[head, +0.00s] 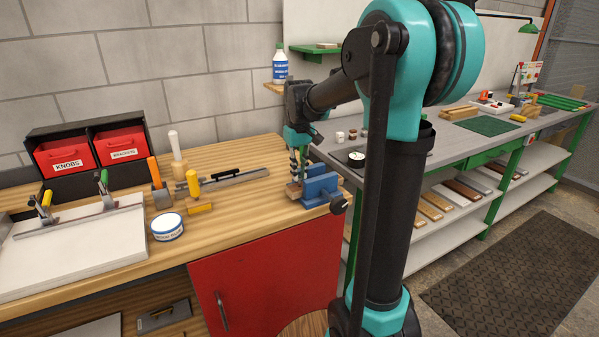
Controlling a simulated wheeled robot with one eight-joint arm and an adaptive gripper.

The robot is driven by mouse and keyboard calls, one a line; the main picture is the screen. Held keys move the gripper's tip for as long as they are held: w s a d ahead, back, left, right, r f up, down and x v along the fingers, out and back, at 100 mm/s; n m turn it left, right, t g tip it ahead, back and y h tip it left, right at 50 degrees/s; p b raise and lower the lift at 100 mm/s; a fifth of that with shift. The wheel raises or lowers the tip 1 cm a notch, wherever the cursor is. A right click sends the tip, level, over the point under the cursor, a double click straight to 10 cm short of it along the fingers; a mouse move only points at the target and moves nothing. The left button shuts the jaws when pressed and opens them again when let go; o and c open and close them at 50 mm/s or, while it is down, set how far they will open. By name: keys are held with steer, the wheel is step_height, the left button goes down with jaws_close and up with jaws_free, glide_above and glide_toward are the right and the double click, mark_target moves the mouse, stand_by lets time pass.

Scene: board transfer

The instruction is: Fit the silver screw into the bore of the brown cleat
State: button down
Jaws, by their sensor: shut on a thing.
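My gripper (296,168) points down over the front right corner of the wooden bench, just left of a blue vise (321,186). It is shut on the silver screw, which is too small and too covered by the fingers to make out clearly. A small brown piece (292,190), which looks like the cleat, sits at the vise's left side, right below my fingertips. Its bore cannot be seen from here. I cannot tell whether the screw touches the cleat or is apart from it.
A yellow-handled tool (193,184), a dark metal bar clamp (235,179) and a blue-white tin (167,227) are left of the vise. Red bins (62,156) stand at the back left. A grey bench (455,143) runs to the right. Bare wood (245,215) lies in front.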

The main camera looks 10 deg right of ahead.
steer(key=shift+f, duration=1.15)
steer(key=c, duration=1.4)
jaws_free()
steer(key=shift+c, duration=0.2)
step_height(320, 180, up, 12)
